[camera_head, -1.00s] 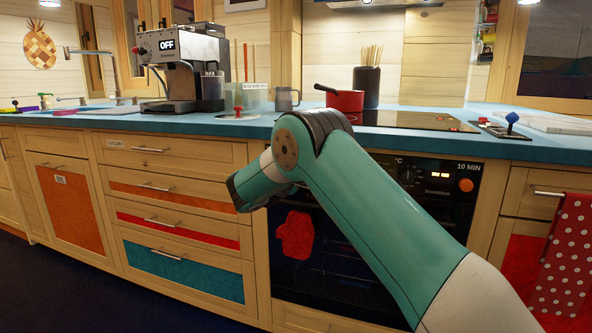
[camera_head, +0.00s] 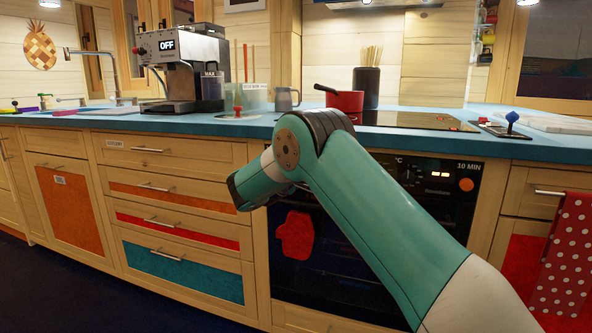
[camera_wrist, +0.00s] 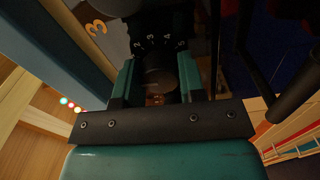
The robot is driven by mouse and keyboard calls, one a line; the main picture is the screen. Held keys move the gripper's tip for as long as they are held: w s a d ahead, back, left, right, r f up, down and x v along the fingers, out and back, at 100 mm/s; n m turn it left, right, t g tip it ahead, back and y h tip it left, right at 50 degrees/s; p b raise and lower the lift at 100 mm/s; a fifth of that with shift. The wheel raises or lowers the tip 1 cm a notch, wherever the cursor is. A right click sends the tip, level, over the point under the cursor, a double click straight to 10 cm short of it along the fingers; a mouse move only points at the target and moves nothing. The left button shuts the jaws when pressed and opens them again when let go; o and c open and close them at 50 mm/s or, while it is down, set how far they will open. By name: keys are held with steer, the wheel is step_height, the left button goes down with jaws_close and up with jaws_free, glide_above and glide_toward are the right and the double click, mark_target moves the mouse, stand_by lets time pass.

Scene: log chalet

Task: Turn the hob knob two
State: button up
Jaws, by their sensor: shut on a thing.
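In the wrist view my gripper (camera_wrist: 158,82) has its two teal fingers on either side of a dark round knob (camera_wrist: 155,78) and is shut on it. White dial numbers, 2 to 5, show on the dark panel just beyond the knob. In the head view the black hob (camera_head: 415,120) lies in the blue worktop, above the oven (camera_head: 330,260). My teal arm crosses in front of the oven, and the gripper and knob are hidden behind it there.
A red pan (camera_head: 345,100) stands on the hob, with a dark utensil pot (camera_head: 367,87) behind it. A coffee machine (camera_head: 185,70) and grey mug (camera_head: 285,99) stand to the left. A red dotted towel (camera_head: 565,250) hangs at the right. The floor at left front is clear.

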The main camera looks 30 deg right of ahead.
steer(key=m+b, duration=0.3)
steer(key=m, duration=0.2)
steer(key=shift+f, duration=0.2)
steer(key=m+b, duration=0.2)
steer(key=shift+m, duration=0.3)
steer(key=shift+r+m+b, duration=0.1)
steer(key=shift+m+b, duration=0.9)
steer(key=shift+m, duration=0.3)
steer(key=o, duration=0.9)
steer(key=shift+r, duration=0.1)
steer(key=shift+o, duration=0.2)
steer(key=p+v, duration=0.2)
steer(key=v, duration=1.5)
steer(key=shift+s+a, duration=0.2)
